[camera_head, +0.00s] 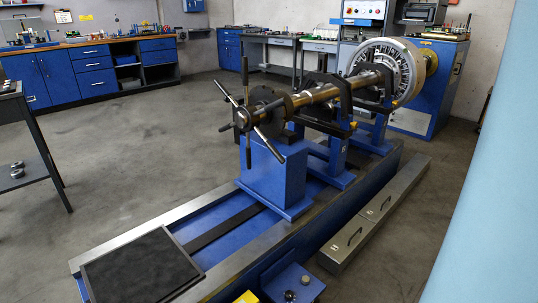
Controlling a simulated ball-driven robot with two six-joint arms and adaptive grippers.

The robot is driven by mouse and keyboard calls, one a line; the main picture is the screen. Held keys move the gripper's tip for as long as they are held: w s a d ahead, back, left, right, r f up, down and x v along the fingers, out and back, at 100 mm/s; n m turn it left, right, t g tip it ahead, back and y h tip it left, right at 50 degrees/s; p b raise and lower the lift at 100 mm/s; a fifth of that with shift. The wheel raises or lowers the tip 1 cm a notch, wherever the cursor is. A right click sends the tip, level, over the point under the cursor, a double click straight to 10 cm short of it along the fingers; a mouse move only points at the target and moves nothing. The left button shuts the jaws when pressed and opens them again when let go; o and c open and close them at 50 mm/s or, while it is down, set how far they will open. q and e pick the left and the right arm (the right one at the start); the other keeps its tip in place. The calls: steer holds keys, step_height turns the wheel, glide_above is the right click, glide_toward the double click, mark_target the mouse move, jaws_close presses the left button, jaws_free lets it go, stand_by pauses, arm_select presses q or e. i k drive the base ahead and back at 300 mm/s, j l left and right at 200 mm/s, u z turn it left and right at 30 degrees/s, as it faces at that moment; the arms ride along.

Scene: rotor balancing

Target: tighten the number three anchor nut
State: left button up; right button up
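A blue balancing machine stands on a long bed (190,213) running from the lower left to the back right. Its near pedestal (272,178) carries a dark round plate with long radial handles (262,110). A metal shaft (318,94) runs back through black clamp frames to a large bladed rotor (383,68). The nuts that anchor the machine are too small or hidden to tell apart, and I cannot pick out number three. Neither of my grippers shows in this view.
A black mat (142,268) lies on the bed's near end. A small blue control box (292,284) stands at its right side. Long grey cases (376,213) lie along the right. A dark table (30,140) stands at left; blue workbenches (85,72) line the back.

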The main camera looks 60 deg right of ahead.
mark_target(305, 280)
steer(key=k+j+z, duration=0.1)
steer(key=z, duration=1.85)
